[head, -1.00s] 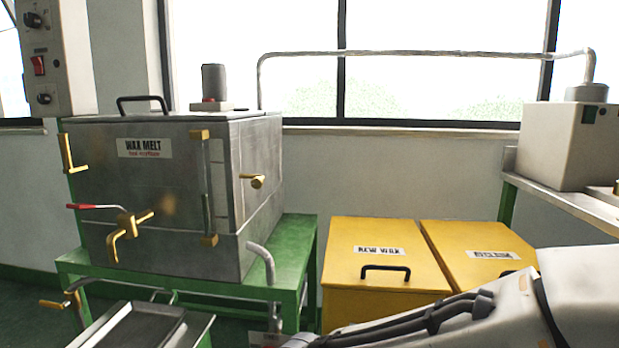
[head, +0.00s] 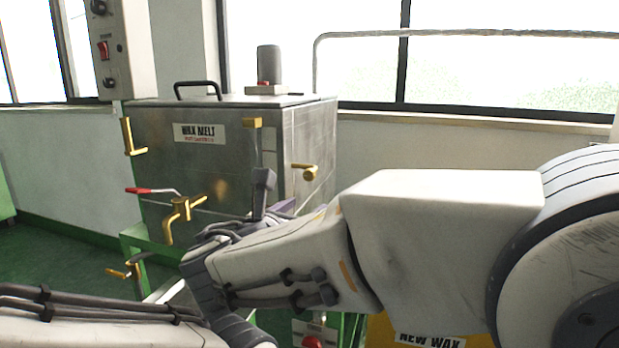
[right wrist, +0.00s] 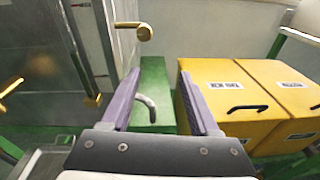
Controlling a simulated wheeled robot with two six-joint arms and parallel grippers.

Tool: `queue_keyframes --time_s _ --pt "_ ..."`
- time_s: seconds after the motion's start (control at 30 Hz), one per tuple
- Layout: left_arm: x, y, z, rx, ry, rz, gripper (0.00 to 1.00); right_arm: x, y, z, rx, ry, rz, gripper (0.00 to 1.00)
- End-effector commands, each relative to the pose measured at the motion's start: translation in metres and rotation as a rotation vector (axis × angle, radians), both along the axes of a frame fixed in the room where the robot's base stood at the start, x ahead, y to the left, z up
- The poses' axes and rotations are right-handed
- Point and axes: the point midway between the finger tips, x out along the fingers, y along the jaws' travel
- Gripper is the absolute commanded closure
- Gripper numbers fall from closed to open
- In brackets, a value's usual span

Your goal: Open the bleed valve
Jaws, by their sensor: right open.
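The steel wax melt tank (head: 215,150) carries several brass valves, and I see no label naming one as the bleed valve. A brass valve with a short handle (head: 306,171) is on its right side; it also shows in the right wrist view (right wrist: 145,32), ahead of the fingers and apart from them. A brass tap with a red lever (head: 182,209) is on the front. My right gripper (right wrist: 160,80) is open and empty, its two purple fingers pointing toward the tank's right side. In the head view its wrist hides part of the tank's lower front. My left gripper is not in view.
Yellow wax bins (right wrist: 230,82) stand right of the green stand (right wrist: 152,75). A bent grey pipe (right wrist: 146,108) shows between the fingers. A control box (head: 112,50) hangs at the upper left. Another brass valve (head: 125,271) is low at the left.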

Motion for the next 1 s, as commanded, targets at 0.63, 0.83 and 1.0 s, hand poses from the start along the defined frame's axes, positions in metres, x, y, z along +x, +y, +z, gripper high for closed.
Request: queue_keyframes --time_s 0.63,0.83,1.0 --pt "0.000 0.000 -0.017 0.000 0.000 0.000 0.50 0.079 -0.005 0.026 -0.106 -0.080 0.048 0.38" --pt "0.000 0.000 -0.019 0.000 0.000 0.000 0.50 0.098 -0.010 0.027 -0.105 -0.079 0.051 0.38" --pt "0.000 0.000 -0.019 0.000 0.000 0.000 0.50 0.102 -0.011 0.028 -0.106 -0.079 0.052 0.38"
